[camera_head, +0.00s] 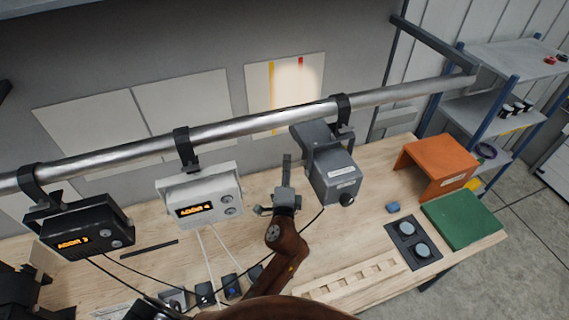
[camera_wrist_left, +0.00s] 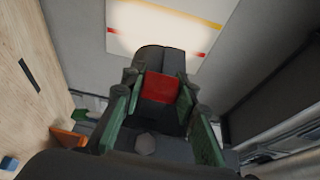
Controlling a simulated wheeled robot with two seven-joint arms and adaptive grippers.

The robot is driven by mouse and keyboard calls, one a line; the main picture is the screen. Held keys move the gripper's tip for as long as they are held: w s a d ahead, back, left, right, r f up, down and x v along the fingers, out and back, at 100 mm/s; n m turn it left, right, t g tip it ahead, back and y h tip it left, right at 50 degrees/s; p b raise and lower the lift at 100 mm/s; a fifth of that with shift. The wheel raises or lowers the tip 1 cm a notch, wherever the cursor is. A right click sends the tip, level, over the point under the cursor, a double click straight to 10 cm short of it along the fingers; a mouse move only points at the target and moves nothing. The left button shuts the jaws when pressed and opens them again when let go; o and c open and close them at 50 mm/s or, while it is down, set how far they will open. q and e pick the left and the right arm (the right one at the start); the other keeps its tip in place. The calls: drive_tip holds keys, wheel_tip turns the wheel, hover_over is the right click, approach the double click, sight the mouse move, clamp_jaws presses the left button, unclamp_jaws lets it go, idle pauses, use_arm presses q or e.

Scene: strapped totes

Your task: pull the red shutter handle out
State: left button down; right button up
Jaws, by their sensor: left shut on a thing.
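The red shutter handle (camera_wrist_left: 160,87) shows in the wrist view as a small red block on a dark grey part. My left gripper (camera_wrist_left: 160,100), with green finger pads, is shut on it, one finger at each side. In the head view my left gripper (camera_head: 285,195) is just left of the grey lamp housing (camera_head: 335,178) that hangs from the rail. The red handle is hidden there. My right gripper is in neither view.
A metal rail (camera_head: 240,127) crosses above the bench. A white display box (camera_head: 200,195) and a black one (camera_head: 80,228) hang from it at left. An orange stand (camera_head: 440,160) and green mat (camera_head: 462,217) are at right. Cables hang near my left arm.

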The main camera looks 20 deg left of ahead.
use_arm(q)
drive_tip(key=c, duration=2)
unclamp_jaws()
drive_tip(key=shift+a+f, duration=0.15)
drive_tip(key=shift+a, duration=0.05)
drive_tip(key=o, duration=0.4)
drive_tip(key=shift+s+a, duration=0.1)
drive_tip(key=shift+s, duration=0.15)
drive_tip(key=shift+o, duration=0.5)
drive_tip(key=shift+w, duration=0.1)
drive_tip(key=v, duration=1.2)
drive_tip(key=shift+d, duration=0.2)
